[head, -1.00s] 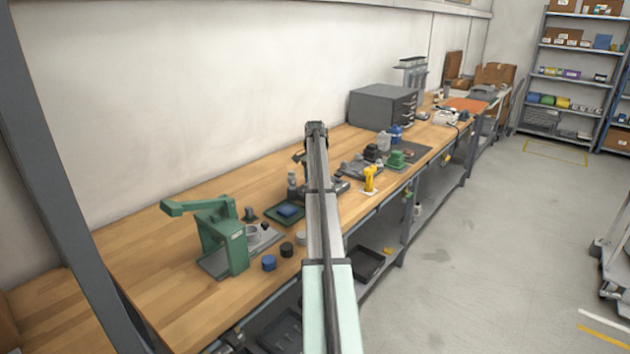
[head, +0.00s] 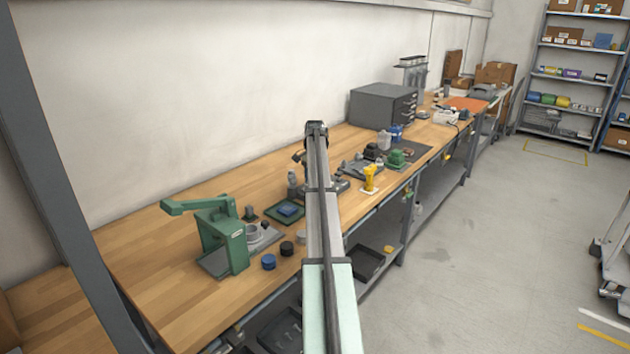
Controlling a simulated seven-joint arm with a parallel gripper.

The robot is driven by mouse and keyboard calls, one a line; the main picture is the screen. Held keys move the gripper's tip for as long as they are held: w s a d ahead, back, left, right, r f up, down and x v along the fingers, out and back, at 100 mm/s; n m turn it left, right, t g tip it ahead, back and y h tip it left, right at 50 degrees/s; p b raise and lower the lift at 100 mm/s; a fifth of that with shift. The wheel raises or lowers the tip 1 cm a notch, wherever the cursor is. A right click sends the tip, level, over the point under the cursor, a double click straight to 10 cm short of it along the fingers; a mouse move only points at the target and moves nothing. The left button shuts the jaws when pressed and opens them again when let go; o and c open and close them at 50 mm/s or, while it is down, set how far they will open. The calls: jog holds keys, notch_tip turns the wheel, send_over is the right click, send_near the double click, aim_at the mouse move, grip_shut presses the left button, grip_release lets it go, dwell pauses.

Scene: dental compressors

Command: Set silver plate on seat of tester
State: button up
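The tester looks to be the green lever press (head: 224,238) at the near left of the bench, with its handle pointing left. Its seat appears to be the grey ring (head: 252,233) on the press's grey base. A small silver-grey disc (head: 300,238), likely the silver plate, lies on the bench to the right of the press, partly covered by my arm. Beside it are a black disc (head: 287,248) and a blue disc (head: 269,262). My arm rises through the middle of the view and hides what is behind it. My gripper cannot be made out.
A green tray (head: 272,212) with a blue block lies behind the discs. A yellow part (head: 370,178), green part (head: 397,159) and grey drawer cabinet (head: 378,107) stand farther along the bench. The wood left of the press is clear.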

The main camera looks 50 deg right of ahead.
jog(key=shift+f, duration=0.7)
dwell(1.4)
jog(key=o, duration=1.2)
jog(key=shift+o, duration=0.3)
jog(key=shift+o, duration=0.7)
jog(key=shift+r, duration=0.1)
jog(key=shift+r, duration=3.4)
